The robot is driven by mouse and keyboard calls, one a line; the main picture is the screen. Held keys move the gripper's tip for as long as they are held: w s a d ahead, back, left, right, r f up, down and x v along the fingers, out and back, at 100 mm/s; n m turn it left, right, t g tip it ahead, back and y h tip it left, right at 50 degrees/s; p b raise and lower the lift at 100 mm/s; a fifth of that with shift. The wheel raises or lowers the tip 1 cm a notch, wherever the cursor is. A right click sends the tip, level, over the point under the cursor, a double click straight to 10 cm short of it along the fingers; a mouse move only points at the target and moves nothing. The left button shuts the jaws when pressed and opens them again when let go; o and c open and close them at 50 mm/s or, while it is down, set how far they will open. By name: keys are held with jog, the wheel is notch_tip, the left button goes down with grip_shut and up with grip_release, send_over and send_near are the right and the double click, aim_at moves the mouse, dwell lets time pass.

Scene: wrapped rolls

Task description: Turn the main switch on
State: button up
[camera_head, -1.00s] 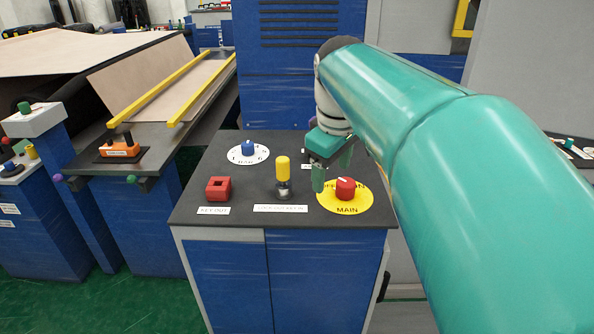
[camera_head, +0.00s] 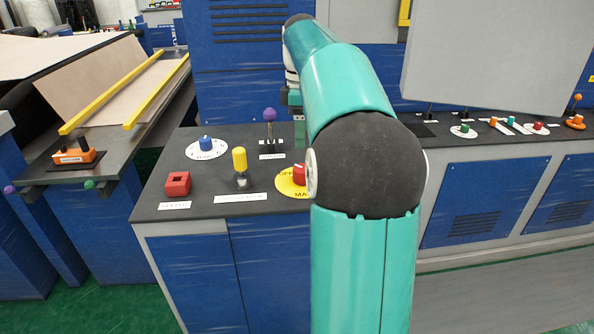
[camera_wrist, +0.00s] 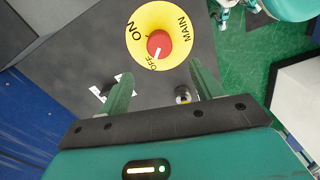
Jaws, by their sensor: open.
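The main switch is a red knob (camera_head: 299,174) on a yellow disc (camera_head: 288,188) at the console's right; my arm hides part of the disc. In the wrist view the red knob (camera_wrist: 160,44) sits on the yellow disc (camera_wrist: 178,14) marked ON, OFF and MAIN. Its white pointer line faces OFF. My gripper (camera_wrist: 163,80) is open and empty, its two fingers spread apart. The knob shows ahead of the gap between them, with neither finger seen touching it. In the head view my gripper (camera_head: 299,130) is mostly hidden behind my arm.
Close to the switch stand a yellow-topped handle (camera_head: 239,160), a purple-knobbed lever (camera_head: 270,116), a blue dial (camera_head: 206,143) and a red square button (camera_head: 178,183). More controls line the right-hand console (camera_head: 480,143). Green floor shows at lower left.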

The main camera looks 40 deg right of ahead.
aim_at(300, 167)
notch_tip(300, 167, down, 12)
jog(key=shift+r, duration=0.2)
jog(key=c, duration=1)
jog(key=shift+w+m, duration=0.1)
jog(key=shift+m, duration=0.4)
jog(key=m, duration=0.3)
jog(key=shift+m, duration=0.3)
jog(key=m, duration=0.4)
jog(key=shift+m, duration=0.3)
jog(key=m, duration=0.4)
jog(key=shift+d+m, duration=0.15)
jog(key=shift+m, duration=0.15)
jog(key=m, duration=0.4)
jog(key=shift+d, duration=0.1)
jog(key=shift+r, duration=0.1)
